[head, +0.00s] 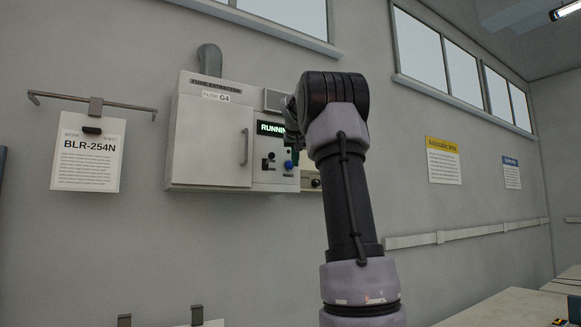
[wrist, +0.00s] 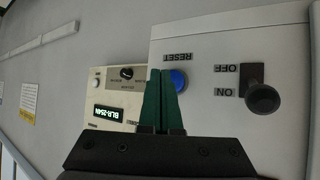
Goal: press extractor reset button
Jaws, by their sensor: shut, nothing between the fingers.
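The fume extractor (head: 210,145) is a pale wall box in the head view, with a door and a control panel on its right. Its display (head: 270,128) reads "RUNNIN", with the end hidden by my arm. The round blue reset button (head: 288,165) sits low on the panel. In the wrist view the blue button (wrist: 179,80) lies below an upside-down "RESET" label. My gripper (wrist: 162,72) is shut and empty, its green fingertips right beside the button and partly overlapping its edge. I cannot tell whether they touch it.
A black on/off switch (wrist: 263,97) is on the same panel. A smaller box (wrist: 118,90) with a dial and "BLR-254N" display adjoins it. A sheet (head: 86,155) hangs from a wall rail at left. A bench top (head: 510,310) is at lower right.

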